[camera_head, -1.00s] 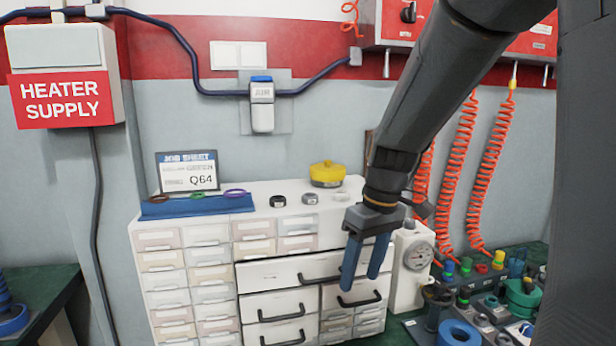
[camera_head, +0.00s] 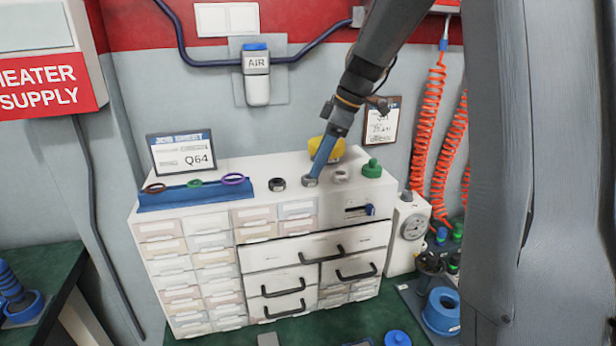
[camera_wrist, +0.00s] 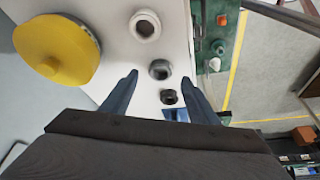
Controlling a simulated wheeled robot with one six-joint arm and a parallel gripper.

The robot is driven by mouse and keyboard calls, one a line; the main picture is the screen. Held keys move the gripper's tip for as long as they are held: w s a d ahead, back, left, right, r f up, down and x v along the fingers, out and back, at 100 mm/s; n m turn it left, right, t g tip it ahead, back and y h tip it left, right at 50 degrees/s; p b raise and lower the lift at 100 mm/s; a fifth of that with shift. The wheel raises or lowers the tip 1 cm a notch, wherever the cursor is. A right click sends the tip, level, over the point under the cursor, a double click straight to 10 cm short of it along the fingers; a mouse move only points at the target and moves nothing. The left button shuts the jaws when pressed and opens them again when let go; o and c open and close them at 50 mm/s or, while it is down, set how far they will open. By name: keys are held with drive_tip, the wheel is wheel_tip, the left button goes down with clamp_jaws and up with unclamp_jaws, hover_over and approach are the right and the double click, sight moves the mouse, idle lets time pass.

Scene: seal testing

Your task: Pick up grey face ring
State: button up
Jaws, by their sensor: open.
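The grey face ring (camera_head: 310,182) lies on the white cabinet top, between a black ring (camera_head: 277,184) and a white ring (camera_head: 341,176). My gripper (camera_head: 316,172) points down at the grey ring and partly covers it in the head view. In the wrist view, my gripper (camera_wrist: 163,74) is open, and the grey ring (camera_wrist: 160,69) shows between its two blue fingertips, apart from both. The black ring (camera_wrist: 169,97) and the white ring (camera_wrist: 145,25) are in line with it. I cannot tell exactly how high the fingertips are.
A yellow round part (camera_wrist: 62,48) stands close behind the rings. A blue rack (camera_head: 210,197) with brown, green and purple rings lies at the cabinet's left, before a job sheet (camera_head: 182,154) reading Q64. A green-capped part (camera_head: 372,168) stands at the right.

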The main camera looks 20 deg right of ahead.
drive_tip(key=shift+p+x, duration=0.7)
drive_tip(key=shift+x, duration=1.2)
drive_tip(key=c, duration=1.1)
drive_tip(key=shift+r, duration=0.15)
